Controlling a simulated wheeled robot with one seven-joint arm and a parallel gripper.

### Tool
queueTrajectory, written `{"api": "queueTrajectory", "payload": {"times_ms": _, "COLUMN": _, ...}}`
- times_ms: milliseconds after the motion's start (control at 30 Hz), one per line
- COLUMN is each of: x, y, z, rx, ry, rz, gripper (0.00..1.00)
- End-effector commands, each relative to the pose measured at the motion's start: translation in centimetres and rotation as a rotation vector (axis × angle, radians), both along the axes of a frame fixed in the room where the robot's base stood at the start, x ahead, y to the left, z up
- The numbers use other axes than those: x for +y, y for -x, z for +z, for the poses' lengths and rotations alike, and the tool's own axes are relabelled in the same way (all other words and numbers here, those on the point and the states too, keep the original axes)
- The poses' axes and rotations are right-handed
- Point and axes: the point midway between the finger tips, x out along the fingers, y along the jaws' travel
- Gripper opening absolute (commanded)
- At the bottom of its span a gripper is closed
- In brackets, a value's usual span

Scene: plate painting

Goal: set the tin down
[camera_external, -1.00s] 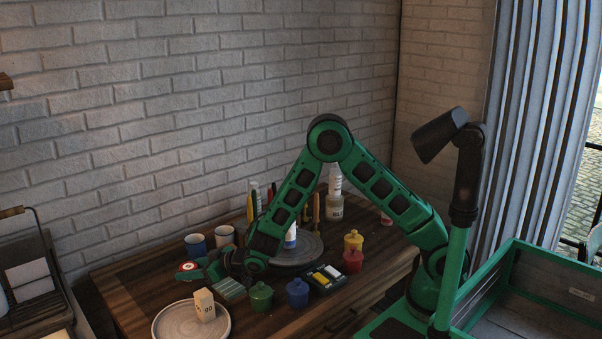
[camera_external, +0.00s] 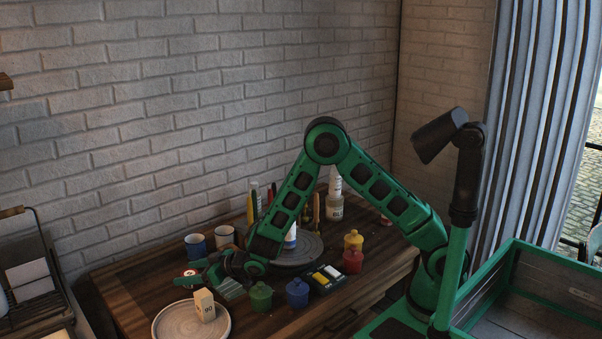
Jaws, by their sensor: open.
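The tin (camera_external: 190,271) is small and round, with a red and white top, at the left of the wooden table (camera_external: 135,290). It appears to rest on the table top, though its underside is hidden. My gripper (camera_external: 194,273) is low at the tin, with its fingers open around or beside it. The near green finger covers the tin's front, so I cannot tell whether a finger touches it.
Two cups (camera_external: 196,246) stand behind the tin. A round plate (camera_external: 163,327) with a pale block (camera_external: 204,304) lies in front. A striped box (camera_external: 231,289), a green jar (camera_external: 260,296) and a blue jar (camera_external: 297,292) stand to the right. Bare table lies left.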

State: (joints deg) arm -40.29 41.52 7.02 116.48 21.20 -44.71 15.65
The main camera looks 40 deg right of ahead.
Motion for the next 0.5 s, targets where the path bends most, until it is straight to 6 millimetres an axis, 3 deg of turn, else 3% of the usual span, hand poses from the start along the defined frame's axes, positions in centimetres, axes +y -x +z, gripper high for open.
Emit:
{"api": "queueTrajectory", "payload": {"times_ms": 133, "x": 0.0, "y": 0.0, "z": 1.5, "rx": -0.003, "ry": -0.002, "rz": 0.000, "gripper": 0.63}}
{"api": "queueTrajectory", "payload": {"times_ms": 300, "x": -1.6, "y": 2.6, "z": 2.4, "rx": -0.001, "ry": 0.000, "rz": 0.001, "gripper": 0.63}}
{"api": "queueTrajectory", "payload": {"times_ms": 500, "x": -1.4, "y": 2.3, "z": 6.4, "rx": -0.003, "ry": -0.004, "rz": -0.001, "gripper": 0.63}}
